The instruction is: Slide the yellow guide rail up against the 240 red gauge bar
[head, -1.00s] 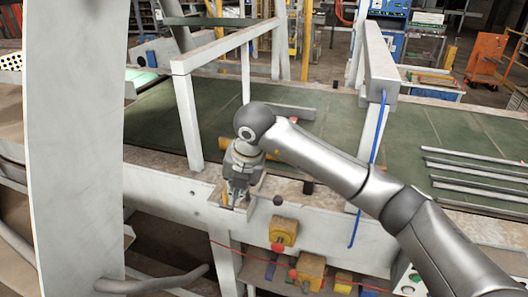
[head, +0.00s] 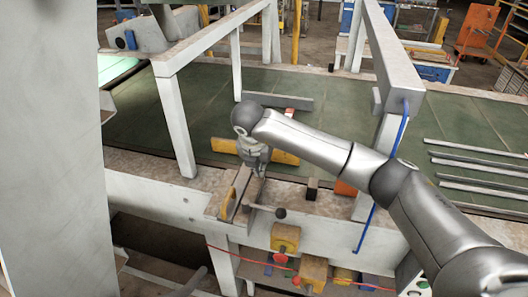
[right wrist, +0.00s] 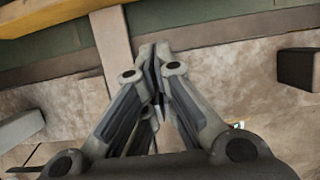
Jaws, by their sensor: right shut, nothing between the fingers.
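The yellow guide rail (head: 284,158) lies across the near side of the green belt in the head view, partly hidden behind my right arm. In the right wrist view it appears as a yellow strip (right wrist: 215,15) along the top. A small red-and-white piece (head: 290,111), perhaps the gauge bar, shows just behind my arm near a grey bar; its label is unreadable. My right gripper (head: 259,172) points down just on the near side of the rail, partly hidden by its wrist. In the wrist view its fingertips (right wrist: 156,52) are together and empty. My left gripper is out of view.
A metal bracket with a yellow handle (head: 227,203) and a dark knob (head: 281,213) sits at the frame's front edge. A dark block (head: 312,189) stands right of my gripper. White frame posts rise on both sides. Grey bars (head: 475,168) lie at the right.

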